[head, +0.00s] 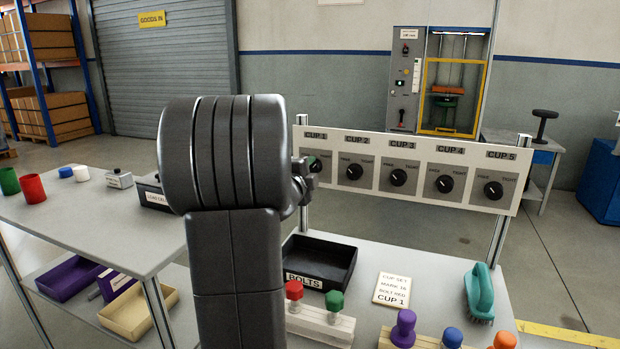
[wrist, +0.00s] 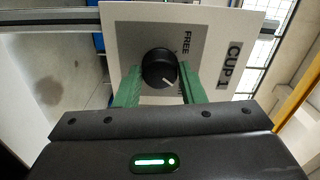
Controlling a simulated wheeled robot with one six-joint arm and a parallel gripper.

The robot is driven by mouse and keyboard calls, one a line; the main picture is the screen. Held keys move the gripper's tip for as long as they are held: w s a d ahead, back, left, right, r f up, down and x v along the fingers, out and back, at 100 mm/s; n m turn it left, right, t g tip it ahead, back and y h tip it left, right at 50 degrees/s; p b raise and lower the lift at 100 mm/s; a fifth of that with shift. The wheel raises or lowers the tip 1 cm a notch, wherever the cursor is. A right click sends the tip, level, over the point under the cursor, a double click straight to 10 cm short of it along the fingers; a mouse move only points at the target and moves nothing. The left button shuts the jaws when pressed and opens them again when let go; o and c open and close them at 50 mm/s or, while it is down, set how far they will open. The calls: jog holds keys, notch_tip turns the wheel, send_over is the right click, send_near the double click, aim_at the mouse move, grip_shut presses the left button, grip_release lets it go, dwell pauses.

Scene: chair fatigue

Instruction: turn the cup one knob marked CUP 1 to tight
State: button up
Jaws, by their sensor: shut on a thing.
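The CUP 1 knob (wrist: 157,66) is round and black with a white pointer line, on a pale panel seen turned sideways in the wrist view. My gripper (wrist: 159,74) has one green finger on either side of the knob and is shut on it. The pointer line slants across the knob's lower right part, on the side away from the FREE mark (wrist: 186,42). The TIGHT mark is mostly hidden by the right finger.
The panel (head: 419,202) carries several more knobs to the right, with the CUP 2 knob (head: 354,172) closest. Below it stand a black bolts tray (head: 345,262), a card (head: 392,288), a teal brush (head: 480,290) and colored pegs in blocks.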

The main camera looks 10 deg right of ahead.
jog(key=shift+f+m+b, duration=0.1)
jog(key=shift+m+b, duration=0.2)
jog(key=shift+m, duration=0.3)
jog(key=o, duration=1)
jog(key=p+v, duration=0.1)
jog(key=v, duration=1.2)
jog(key=shift+s+a, duration=0.25)
jog(key=shift+s, duration=0.1)
